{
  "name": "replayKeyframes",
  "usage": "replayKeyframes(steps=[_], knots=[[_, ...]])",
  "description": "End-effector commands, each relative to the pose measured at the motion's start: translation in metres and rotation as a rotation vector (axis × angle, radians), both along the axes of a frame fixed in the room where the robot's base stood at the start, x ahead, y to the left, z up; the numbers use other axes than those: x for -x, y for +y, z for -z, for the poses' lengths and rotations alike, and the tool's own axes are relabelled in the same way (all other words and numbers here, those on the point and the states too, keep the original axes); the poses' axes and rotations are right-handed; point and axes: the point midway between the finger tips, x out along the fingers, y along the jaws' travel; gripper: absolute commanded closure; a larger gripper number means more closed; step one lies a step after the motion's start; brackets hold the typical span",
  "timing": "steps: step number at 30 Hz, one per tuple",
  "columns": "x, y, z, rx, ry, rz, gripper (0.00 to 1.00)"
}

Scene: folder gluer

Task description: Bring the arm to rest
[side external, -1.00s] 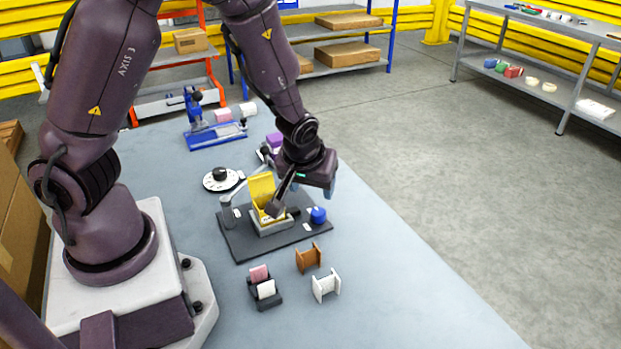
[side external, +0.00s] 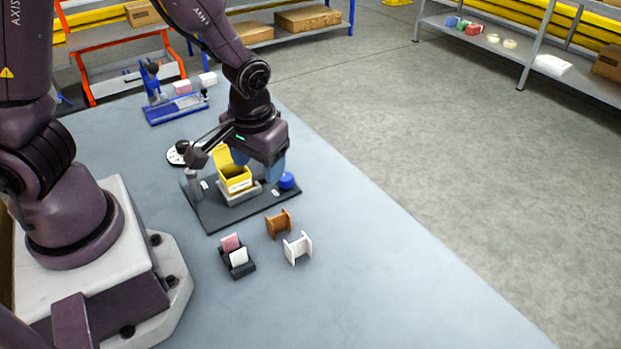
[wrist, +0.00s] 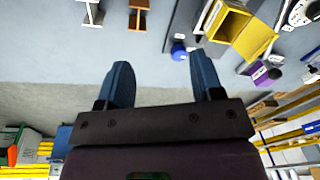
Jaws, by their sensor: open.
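My gripper (side external: 262,172) hangs fingers-down over the workbench, just behind and to the right of the yellow box in the side view. Its two blue fingers are apart with nothing between them, as the wrist view (wrist: 161,72) also shows. The yellow box (side external: 236,183) sits in a grey holder on a dark base plate (side external: 212,217), with its flap raised and its inside visible. In the wrist view the box (wrist: 233,28) lies beyond the right finger. Whether a finger touches anything on the plate is unclear.
A blue round knob (side external: 286,181) stands close to my gripper. A brown spool (side external: 278,223), a white spool (side external: 298,248) and a black holder with pink and white blocks (side external: 238,262) lie in front. A blue fixture (side external: 170,108) stands behind. The bench's right side is clear.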

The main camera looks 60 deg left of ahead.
Motion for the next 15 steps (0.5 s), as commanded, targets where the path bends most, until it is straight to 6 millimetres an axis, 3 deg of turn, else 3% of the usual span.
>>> replayKeyframes(steps=[7, 15], knots=[[0.03, -0.025, -0.066, 0.162, 0.003, 0.264, 0.4], [0.067, -0.018, -0.148, 0.135, -0.171, 0.474, 0.4]])
